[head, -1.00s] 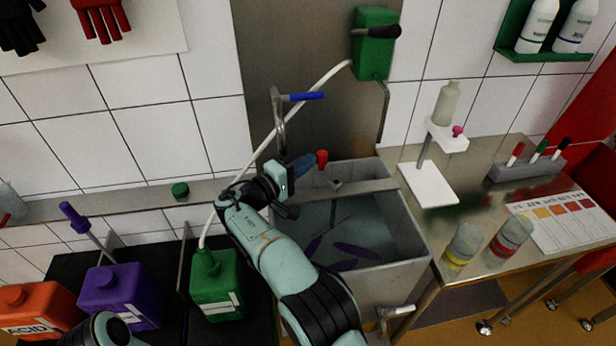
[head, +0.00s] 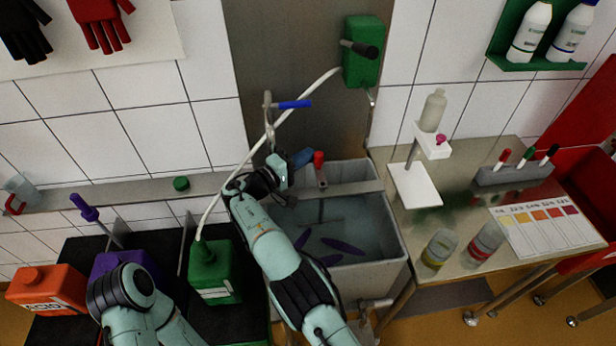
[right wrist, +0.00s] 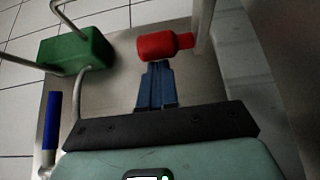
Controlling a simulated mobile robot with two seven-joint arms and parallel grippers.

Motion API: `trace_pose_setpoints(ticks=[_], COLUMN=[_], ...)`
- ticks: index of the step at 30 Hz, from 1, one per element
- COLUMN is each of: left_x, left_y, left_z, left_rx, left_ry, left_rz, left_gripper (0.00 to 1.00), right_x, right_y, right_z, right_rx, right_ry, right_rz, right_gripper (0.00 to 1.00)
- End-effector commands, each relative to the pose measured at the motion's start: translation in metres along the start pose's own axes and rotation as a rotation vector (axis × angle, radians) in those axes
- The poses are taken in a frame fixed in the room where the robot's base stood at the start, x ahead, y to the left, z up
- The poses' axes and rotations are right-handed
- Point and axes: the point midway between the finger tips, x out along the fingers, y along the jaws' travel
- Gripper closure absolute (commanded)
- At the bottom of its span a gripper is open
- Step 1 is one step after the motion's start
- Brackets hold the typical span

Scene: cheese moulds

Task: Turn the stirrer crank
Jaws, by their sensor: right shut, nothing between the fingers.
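The stirrer crank has a red knob (head: 318,158) on a short grey arm, which stands at the crossbar (head: 350,190) over the grey vat (head: 395,230). A stirrer shaft and paddle show in the water below. My right gripper (head: 308,155) has its blue fingers shut and empty, tips just left of the red knob. In the right wrist view the red knob (right wrist: 165,45) lies right in front of the fingertips (right wrist: 156,66); I cannot tell whether they touch. My left arm shows at the lower left, its gripper out of view.
A blue-handled lever (head: 294,104) and a green box with a black handle (head: 362,62) are on the wall behind. A green canister (head: 214,272) stands left of my right arm. A steel table (head: 455,205) with jars and a white stand is at the right.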

Motion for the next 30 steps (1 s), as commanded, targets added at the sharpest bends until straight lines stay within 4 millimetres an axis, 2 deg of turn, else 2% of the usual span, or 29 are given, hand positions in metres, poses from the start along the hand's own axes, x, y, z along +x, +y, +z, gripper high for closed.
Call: trace_pose_setpoints(ticks=[6, 22, 26, 30], left_x=[-0.007, -0.006, -0.003, 0.002], left_y=[0.003, 0.003, 0.001, -0.001], left_z=[-0.002, -0.002, -0.001, 0.001], left_rx=[0.001, 0.001, 0.0, -0.001], left_ry=[0.003, 0.003, 0.001, -0.001], left_rz=[0.001, 0.001, 0.0, -0.001], left_gripper=[0.57, 0.57, 0.57, 0.57], right_x=[-0.006, -0.01, -0.025, -0.055], right_y=[0.0, -0.001, -0.001, -0.002], right_z=[-0.006, -0.006, -0.006, -0.006], right_rx=[0.0, 0.0, 0.0, 0.0], right_ry=[0.007, 0.009, 0.011, 0.012], right_rz=[0.0, 0.0, 0.0, 0.0], right_gripper=[1.0, 1.0, 1.0, 1.0])
